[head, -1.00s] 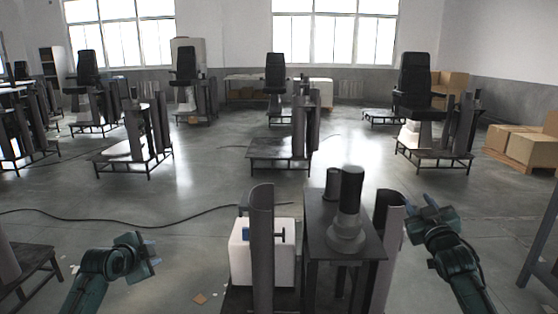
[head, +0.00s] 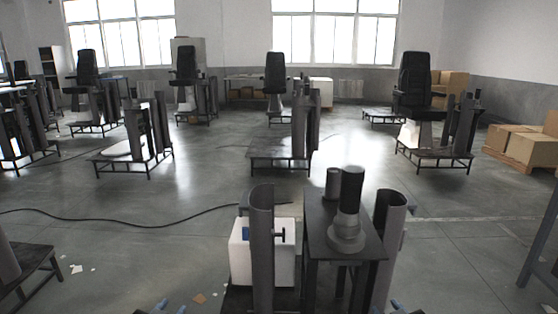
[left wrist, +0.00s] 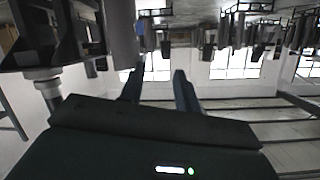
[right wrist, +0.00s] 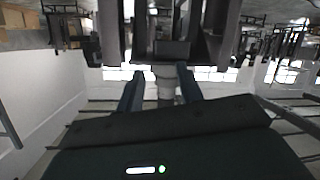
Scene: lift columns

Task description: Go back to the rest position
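My left gripper (head: 170,307) shows only its blue-grey fingertips at the bottom edge of the head view. In the left wrist view its two fingers (left wrist: 158,88) stand apart with nothing between them. My right gripper (head: 406,308) also shows only as fingertips at the bottom edge of the head view. In the right wrist view its fingers (right wrist: 160,90) stand apart; a grey column shows behind the gap and is not held. Both arms are otherwise out of the head view.
A dark stand (head: 316,225) with a black and grey cylinder (head: 350,205) is close in front, between the grippers. A white box (head: 243,262) and curved upright tubes (head: 262,240) flank it. A cable (head: 130,224) lies on the floor at left. Cartons (head: 522,144) stand at right.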

